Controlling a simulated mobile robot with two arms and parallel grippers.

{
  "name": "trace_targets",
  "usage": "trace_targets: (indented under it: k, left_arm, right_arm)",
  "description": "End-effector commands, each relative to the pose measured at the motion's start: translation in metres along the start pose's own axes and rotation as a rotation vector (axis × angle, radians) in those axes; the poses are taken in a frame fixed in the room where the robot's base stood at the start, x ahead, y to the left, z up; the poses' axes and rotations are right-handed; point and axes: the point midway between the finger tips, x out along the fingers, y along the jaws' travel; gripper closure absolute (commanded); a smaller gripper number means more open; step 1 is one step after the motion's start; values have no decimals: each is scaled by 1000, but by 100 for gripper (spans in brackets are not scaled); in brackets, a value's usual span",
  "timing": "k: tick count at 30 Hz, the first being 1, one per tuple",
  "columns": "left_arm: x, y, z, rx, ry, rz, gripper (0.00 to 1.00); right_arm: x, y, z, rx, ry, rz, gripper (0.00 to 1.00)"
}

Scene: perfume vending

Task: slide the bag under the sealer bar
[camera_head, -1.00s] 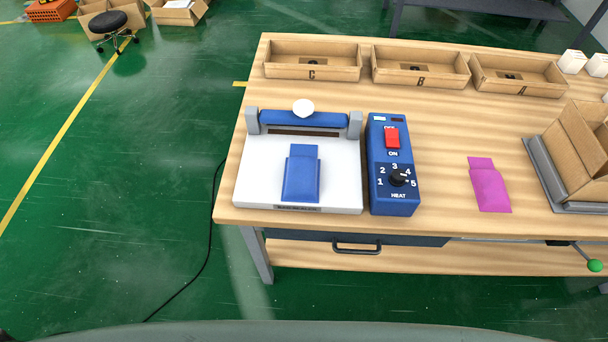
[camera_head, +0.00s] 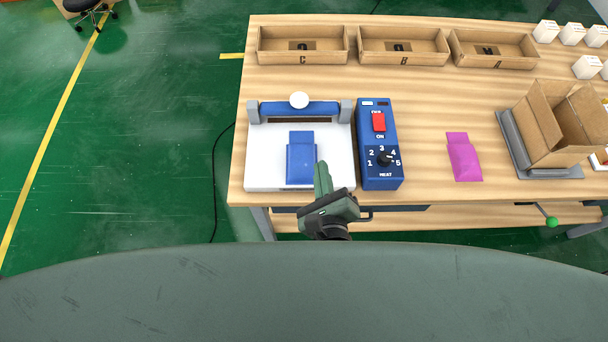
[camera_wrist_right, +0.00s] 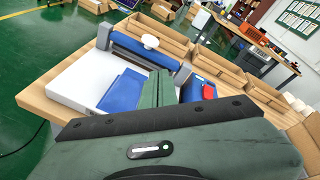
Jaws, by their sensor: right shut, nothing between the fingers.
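The blue bag (camera_head: 301,160) lies flat on the white bed of the sealer (camera_head: 267,170), its narrower flap toward the bar. The blue sealer bar (camera_head: 300,109) with a white knob (camera_head: 299,100) sits behind it between two grey posts; the bag's flap end is short of the bar. My right gripper (camera_head: 322,178) is shut and empty, at the front right of the sealer, close to the bag's right side; touching cannot be told. In the right wrist view the bag (camera_wrist_right: 122,90) shows left of the shut fingers (camera_wrist_right: 158,88). My left gripper is not in view.
The blue control box (camera_head: 380,145) with a red switch stands right of the sealer. A magenta bag (camera_head: 464,160) lies farther right, beside a cardboard box (camera_head: 545,130) on a grey stand. Trays C (camera_head: 303,59), B and A line the back. Bare table lies between.

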Motion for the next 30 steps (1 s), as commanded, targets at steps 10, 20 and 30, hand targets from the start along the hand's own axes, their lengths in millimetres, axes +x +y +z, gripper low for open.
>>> trace_targets:
  k: [10,20,30]
  left_arm:
    - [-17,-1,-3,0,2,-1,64]
    - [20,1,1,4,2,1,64]
    - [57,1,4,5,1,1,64]
  right_arm:
    - [-58,58,-30,571,463,165,100]
    - [-20,79,-54,589,482,174,100]
    - [40,90,-68,587,480,174,100]
